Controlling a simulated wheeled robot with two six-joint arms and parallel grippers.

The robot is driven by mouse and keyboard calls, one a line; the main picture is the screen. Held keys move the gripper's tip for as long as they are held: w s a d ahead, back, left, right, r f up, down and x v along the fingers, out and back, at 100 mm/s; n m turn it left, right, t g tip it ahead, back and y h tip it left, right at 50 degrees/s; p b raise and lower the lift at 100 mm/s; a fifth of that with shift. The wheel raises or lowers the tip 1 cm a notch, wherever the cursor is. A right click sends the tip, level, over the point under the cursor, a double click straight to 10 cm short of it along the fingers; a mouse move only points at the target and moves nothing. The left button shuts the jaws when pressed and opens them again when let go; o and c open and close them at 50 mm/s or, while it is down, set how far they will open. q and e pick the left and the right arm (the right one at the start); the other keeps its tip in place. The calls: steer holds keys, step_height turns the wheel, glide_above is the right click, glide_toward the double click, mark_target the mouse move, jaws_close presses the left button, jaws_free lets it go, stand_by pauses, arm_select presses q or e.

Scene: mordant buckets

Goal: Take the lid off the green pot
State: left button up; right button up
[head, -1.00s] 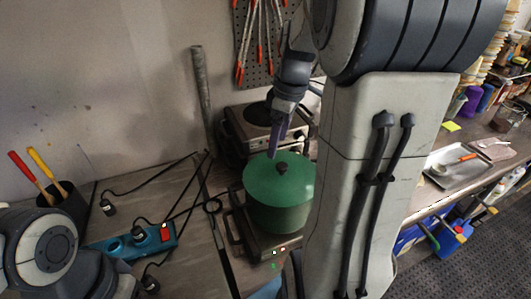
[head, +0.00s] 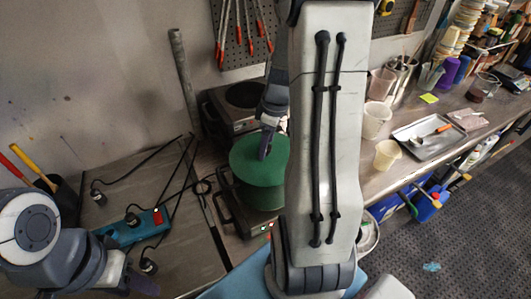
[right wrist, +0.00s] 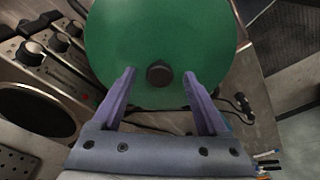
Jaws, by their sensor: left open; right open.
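The green pot (head: 262,195) stands on a hot plate, with its green lid (head: 248,155) on top. In the right wrist view the lid (right wrist: 160,28) fills the upper middle, and its dark round knob (right wrist: 159,73) lies between my fingertips. My right gripper (right wrist: 160,76) is open, with one finger on each side of the knob and a gap on both sides. In the head view my right gripper (head: 266,146) is over the lid and hides the knob; my arm covers the pot's right side. My left gripper (head: 140,282) is open and empty at the lower left.
A second hot plate (head: 240,98) stands behind the pot. A teal power strip (head: 133,228) with black cables lies left of the pot. A dark holder (head: 65,200) with red and yellow handles is further left. A metal tray (head: 430,138) and cups stand right.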

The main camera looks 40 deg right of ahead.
steer(key=shift+f, duration=0.15)
steer(key=shift+c, duration=0.4)
jaws_close()
stand_by(1.0)
